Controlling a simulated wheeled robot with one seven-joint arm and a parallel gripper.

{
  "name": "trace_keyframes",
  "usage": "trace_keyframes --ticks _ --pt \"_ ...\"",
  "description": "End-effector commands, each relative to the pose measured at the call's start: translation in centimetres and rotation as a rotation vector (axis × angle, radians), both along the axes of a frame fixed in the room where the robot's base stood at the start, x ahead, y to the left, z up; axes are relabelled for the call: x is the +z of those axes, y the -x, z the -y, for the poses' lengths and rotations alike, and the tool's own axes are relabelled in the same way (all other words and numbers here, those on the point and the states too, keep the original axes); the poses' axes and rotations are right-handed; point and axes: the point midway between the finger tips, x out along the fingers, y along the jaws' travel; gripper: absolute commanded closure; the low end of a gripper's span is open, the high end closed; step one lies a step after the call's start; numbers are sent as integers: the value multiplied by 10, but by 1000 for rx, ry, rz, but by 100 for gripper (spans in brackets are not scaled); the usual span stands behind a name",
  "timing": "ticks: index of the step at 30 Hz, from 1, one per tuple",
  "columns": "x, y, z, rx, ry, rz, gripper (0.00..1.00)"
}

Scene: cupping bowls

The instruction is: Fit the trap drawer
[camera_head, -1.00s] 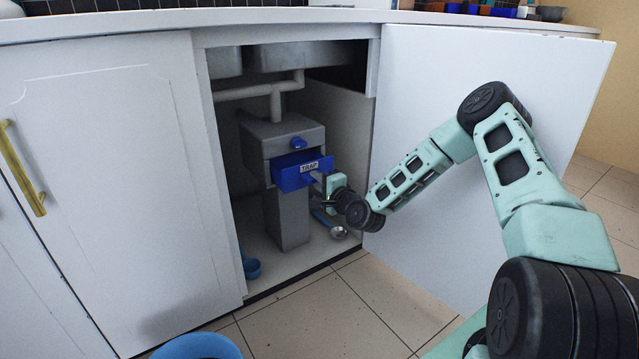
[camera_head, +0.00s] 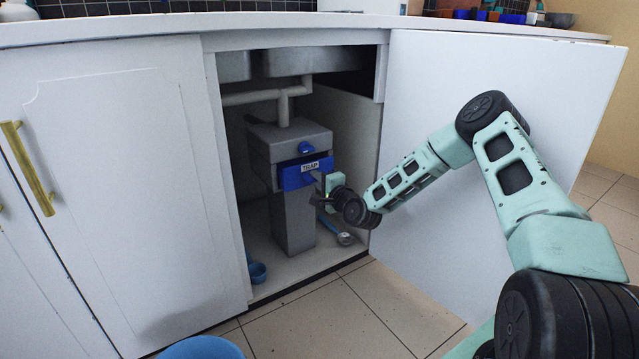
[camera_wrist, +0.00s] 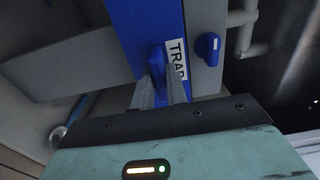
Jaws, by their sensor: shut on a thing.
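The trap drawer (camera_head: 305,173) is blue with a white TRAP label and sits in the front of a grey box (camera_head: 288,137) under the sink. Its front stands close to the box face; I cannot tell whether it is fully seated. My gripper (camera_head: 321,180) is at the drawer front, right of centre. In the wrist view my gripper (camera_wrist: 160,92) is shut on the drawer's blue handle (camera_wrist: 157,60), beside the label. A blue knob (camera_head: 305,148) is on the box above the drawer; it also shows in the wrist view (camera_wrist: 207,48).
A grey pipe (camera_head: 283,105) runs into the box top. A blue cup (camera_head: 258,273) and a blue-handled metal tool (camera_head: 344,238) lie on the cabinet floor. A blue bowl (camera_head: 200,347) is at the front.

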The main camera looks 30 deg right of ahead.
Motion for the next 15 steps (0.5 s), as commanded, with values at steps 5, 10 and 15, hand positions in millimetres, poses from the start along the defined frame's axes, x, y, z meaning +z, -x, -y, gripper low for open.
trace_keyframes --ticks 5,10,15 --pt "0 -7 -1 1 0 1 100" --pt "0 -14 -1 1 0 1 100" --pt "0 -20 -1 1 1 1 100"
